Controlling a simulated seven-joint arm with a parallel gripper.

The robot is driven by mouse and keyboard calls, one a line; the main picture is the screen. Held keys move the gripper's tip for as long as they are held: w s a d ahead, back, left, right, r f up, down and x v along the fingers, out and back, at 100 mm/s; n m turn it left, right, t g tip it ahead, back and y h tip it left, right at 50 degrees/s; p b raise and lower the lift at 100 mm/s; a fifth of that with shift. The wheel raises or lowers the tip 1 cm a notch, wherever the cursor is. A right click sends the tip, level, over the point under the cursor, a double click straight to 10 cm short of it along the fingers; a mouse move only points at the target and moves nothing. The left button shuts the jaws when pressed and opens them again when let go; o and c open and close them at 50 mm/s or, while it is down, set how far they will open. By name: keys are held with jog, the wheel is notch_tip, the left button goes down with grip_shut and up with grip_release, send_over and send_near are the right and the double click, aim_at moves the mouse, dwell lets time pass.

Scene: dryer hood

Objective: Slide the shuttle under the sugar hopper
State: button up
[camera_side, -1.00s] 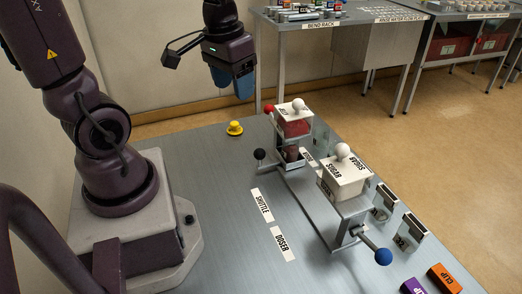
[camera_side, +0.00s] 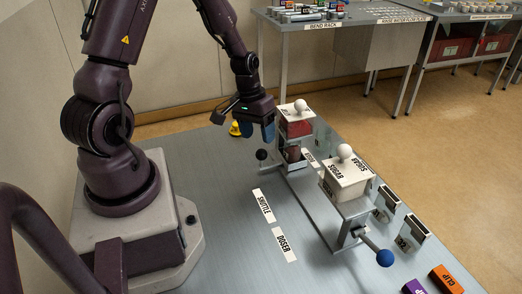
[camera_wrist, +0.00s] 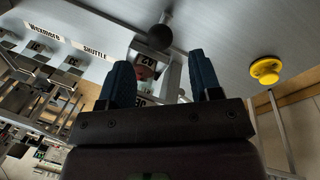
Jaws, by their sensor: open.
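The sugar hopper (camera_side: 346,184), a cream box with a white ball knob, stands on the rail at the front right. A reddish container (camera_side: 291,154) sits low on the rail under the red hopper (camera_side: 297,128); it may be the shuttle. A black ball knob (camera_side: 262,155) projects to its left; it also shows in the wrist view (camera_wrist: 160,37). The table label reading SHUTTLE (camera_side: 263,206) lies left of the rail. My gripper (camera_side: 263,134), with blue fingers, is open and empty. It is above the black knob, left of the red hopper.
A yellow button (camera_side: 235,129) is behind and left of my gripper. A blue-knobbed lever (camera_side: 383,257) sticks out at the rail's front. Orange (camera_side: 446,279) and purple clip boxes are at the front right. The table's left middle is clear.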

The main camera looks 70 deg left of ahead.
aim_at(261, 150)
jog(key=f, duration=0.3)
jog(key=d+f, duration=0.1)
jog(key=f, duration=0.1)
jog(key=shift+w+f, duration=0.3)
grip_shut()
